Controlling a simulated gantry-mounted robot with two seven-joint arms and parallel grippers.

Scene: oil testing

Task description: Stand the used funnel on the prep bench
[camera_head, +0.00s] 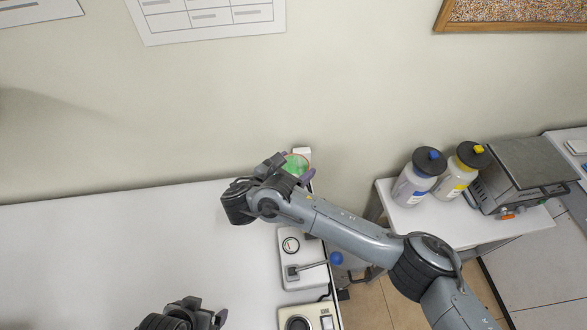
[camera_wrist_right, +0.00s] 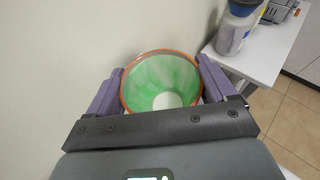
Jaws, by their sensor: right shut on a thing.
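A green funnel (camera_wrist_right: 160,82) with an orange rim is between the two purple fingers of my right gripper (camera_wrist_right: 160,88) in the right wrist view. I look down into its wide mouth, and a pale round area shows at the bottom. In the head view, the funnel (camera_head: 294,165) shows as a green patch partly hidden by my right gripper (camera_head: 292,172), near the back right corner of the long white bench (camera_head: 100,240). The funnel's lower part is hidden. My left gripper (camera_head: 207,313) is at the bottom edge of the head view, and its jaw opening is unclear.
A small white object (camera_head: 302,152) is beside the funnel. A gauge device (camera_head: 298,245) with a blue-knobbed lever and a beige device (camera_head: 310,318) line the bench's right edge. Blue-marked (camera_head: 414,184) and yellow-marked (camera_head: 455,180) bottles stand on a side table. The bench's left and middle are clear.

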